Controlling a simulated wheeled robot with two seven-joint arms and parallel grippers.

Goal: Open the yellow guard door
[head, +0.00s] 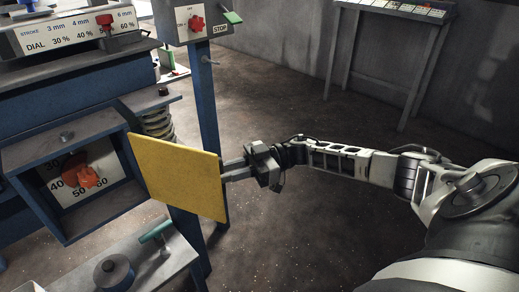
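The yellow guard door (178,176) is a flat plate standing swung out to the right of a blue-grey box (60,140). The box front is uncovered, and a dial plate with a red-orange knob (84,177) shows inside it. My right gripper (230,170) is at the door's right edge, its fingers pointing left. The fingertips meet or pass behind the edge, so I cannot tell whether they grip it or only touch it. My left gripper is not in view.
A blue post (206,100) rises behind the door to a control box (194,20) with a red knob. A lower ledge (150,265) carries a green-handled part (157,232) and a round dark knob (113,272). A grey table (395,12) stands at the back wall. The floor at right is open.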

